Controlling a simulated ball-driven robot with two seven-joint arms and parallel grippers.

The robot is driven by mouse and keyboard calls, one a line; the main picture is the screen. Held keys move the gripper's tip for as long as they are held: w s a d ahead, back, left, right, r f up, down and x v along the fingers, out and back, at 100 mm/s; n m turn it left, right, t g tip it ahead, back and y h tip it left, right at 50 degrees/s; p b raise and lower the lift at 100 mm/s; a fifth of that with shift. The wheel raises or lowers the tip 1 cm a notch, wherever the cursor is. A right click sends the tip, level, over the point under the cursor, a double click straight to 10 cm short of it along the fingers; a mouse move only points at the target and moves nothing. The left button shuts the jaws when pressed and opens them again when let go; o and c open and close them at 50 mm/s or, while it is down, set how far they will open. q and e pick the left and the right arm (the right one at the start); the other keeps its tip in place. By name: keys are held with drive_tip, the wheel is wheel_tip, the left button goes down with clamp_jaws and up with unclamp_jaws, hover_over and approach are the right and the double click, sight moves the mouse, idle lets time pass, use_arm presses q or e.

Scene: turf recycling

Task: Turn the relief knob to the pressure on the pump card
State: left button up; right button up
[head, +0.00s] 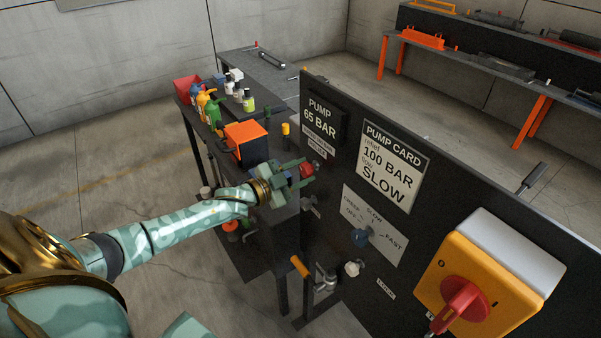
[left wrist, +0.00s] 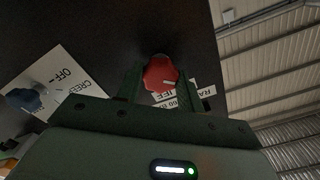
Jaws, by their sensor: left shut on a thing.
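The red relief knob (head: 306,171) sits on the dark panel (head: 338,168), below the pump display (head: 320,118), which reads 65 BAR. The pump card (head: 391,166) to its right reads relief 100 BAR, flow SLOW. My left gripper (head: 302,172) is shut on the knob. In the left wrist view the knob (left wrist: 160,74) lies between both fingers, with a pale mark on its face. A white label (left wrist: 185,96) behind it is partly covered by a finger. My right gripper is out of view.
A blue flow knob (head: 360,237) sits on a plate marked OFF, CREEP, SLOW and FAST. A yellow box with a red rotary switch (head: 464,302) stands out at the lower right. A bench with bottles (head: 240,98) and an orange-and-black box (head: 246,142) is behind my left arm.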

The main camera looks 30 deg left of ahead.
use_arm(q)
drive_tip(key=m, duration=0.2)
drive_tip(key=shift+f+m+b, duration=0.1)
drive_tip(key=shift+m+b, duration=0.2)
drive_tip(key=shift+m, duration=0.1)
drive_tip(key=m+b, duration=0.1)
drive_tip(key=m, duration=0.2)
drive_tip(key=shift+m, duration=0.3)
drive_tip(key=m+b, duration=0.3)
drive_tip(key=m, duration=0.3)
drive_tip(key=shift+f, duration=0.1)
drive_tip(key=m+b, duration=0.1)
drive_tip(key=m, duration=0.3)
drive_tip(key=shift+b, duration=0.4)
drive_tip(key=m+b, duration=0.2)
drive_tip(key=m, duration=0.1)
drive_tip(key=shift+f+m, duration=0.1)
drive_tip(key=shift+m, duration=0.2)
drive_tip(key=m+b, duration=0.1)
drive_tip(key=m, duration=0.2)
drive_tip(key=shift+m+b, duration=0.75)
drive_tip(key=shift+m, duration=0.55)
